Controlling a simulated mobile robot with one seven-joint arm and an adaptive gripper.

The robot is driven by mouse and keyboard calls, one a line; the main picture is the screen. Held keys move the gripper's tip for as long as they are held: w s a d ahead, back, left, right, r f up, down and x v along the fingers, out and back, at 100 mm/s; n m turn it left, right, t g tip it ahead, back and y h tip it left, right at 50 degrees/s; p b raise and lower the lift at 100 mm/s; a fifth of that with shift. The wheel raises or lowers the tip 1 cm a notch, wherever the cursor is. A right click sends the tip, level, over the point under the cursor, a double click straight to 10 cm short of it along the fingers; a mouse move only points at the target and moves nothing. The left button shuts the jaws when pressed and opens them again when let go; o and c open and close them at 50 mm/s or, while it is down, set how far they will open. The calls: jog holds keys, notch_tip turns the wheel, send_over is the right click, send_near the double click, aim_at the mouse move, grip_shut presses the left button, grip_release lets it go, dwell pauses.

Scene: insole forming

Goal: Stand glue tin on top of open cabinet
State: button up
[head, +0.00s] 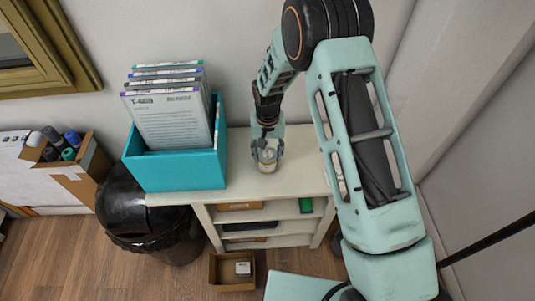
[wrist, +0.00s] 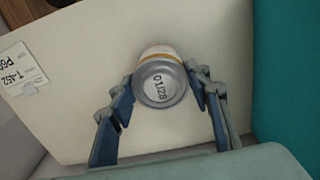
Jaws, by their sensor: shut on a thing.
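The glue tin (head: 267,158) is a small pale can with a grey metal lid and a yellow-orange band. In the wrist view the tin (wrist: 160,84) shows its lid, printed with dark characters, facing the camera. My gripper (head: 266,148) points down over the white open cabinet (head: 290,178), and its blue-padded fingers (wrist: 164,80) are shut on the tin from both sides. The tin looks upright, at or just above the cabinet top. Whether its base touches the surface I cannot tell.
A teal box (head: 180,171) of upright booklets fills the left of the cabinet top. The right of the top is clear. A labelled card (wrist: 20,70) shows at the top's edge. A black bin (head: 150,220) stands left, and a small brown box (head: 231,273) lies on the floor.

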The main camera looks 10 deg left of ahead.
jog(key=o, duration=1.4)
jog(key=shift+c, duration=0.2)
jog(key=shift+r, duration=0.1)
notch_tip(320, 180, up, 12)
jog(key=b, duration=0.1)
